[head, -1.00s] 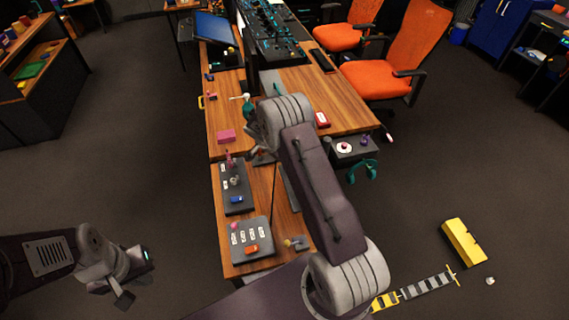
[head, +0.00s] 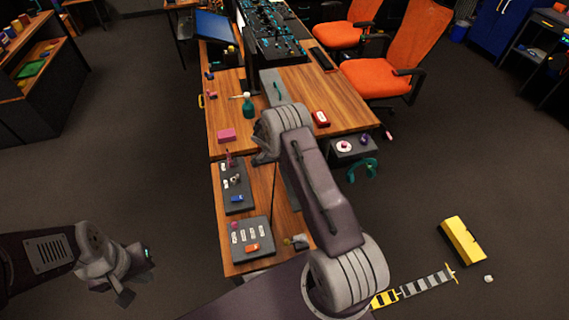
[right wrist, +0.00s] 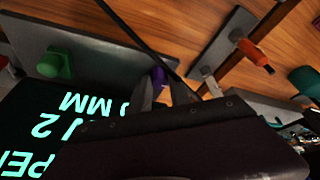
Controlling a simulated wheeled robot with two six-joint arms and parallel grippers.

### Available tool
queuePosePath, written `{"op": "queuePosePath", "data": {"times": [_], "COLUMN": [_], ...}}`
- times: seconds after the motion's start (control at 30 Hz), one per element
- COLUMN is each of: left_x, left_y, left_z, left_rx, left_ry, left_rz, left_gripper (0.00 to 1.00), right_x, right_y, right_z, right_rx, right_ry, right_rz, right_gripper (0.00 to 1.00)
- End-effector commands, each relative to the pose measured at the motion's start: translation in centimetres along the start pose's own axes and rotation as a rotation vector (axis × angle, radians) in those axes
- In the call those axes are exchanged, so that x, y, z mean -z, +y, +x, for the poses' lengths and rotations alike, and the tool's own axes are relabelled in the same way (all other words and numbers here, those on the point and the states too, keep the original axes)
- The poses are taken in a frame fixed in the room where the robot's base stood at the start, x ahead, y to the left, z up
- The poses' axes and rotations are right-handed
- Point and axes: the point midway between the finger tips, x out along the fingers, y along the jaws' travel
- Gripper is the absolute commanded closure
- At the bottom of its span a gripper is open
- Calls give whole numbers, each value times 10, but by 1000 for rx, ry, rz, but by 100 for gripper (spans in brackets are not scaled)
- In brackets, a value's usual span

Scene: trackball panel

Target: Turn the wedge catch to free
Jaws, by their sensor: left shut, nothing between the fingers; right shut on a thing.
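My right arm reaches over the wooden desk in the head view, and its gripper there is mostly hidden behind the arm. In the right wrist view my right gripper (right wrist: 164,88) is shut at a small purple part (right wrist: 158,77) in front of a grey plate; the contact is partly hidden. A green knob (right wrist: 53,65) stands on the plate to the left, and an orange-tipped lever (right wrist: 254,53) on another plate to the right. I cannot tell which part is the wedge catch. My left gripper (head: 125,297) is shut and empty, low at the left, clear of the desk.
Two dark control panels, a farther one (head: 229,203) and a nearer one (head: 262,226), lie on the desk's near end. Open floor lies left of the desk.

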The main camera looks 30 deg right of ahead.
Motion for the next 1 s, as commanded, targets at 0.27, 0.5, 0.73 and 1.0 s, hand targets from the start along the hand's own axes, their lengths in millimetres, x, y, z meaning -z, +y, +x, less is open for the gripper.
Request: {"op": "queuePosePath", "data": {"times": [0.27, 0.5, 0.73, 1.0], "left_x": [-2, -4, -5, -5], "left_y": [0, -1, -1, -1], "left_z": [21, 38, 44, 45], "left_rx": [0, 0, 0, 0], "left_ry": [0, 0, 0, 0], "left_rz": [0, 0, 0, 0], "left_gripper": [100, 100, 100, 100], "right_x": [-1, 0, 1, 1], "right_y": [1, 2, 3, 4], "right_z": [3, 3, 0, 0], "right_rx": [51, 116, 165, 195], "right_ry": [1, 1, 1, 1], "right_rz": [-118, -272, -393, -466], "right_gripper": [100, 100, 100, 100]}}
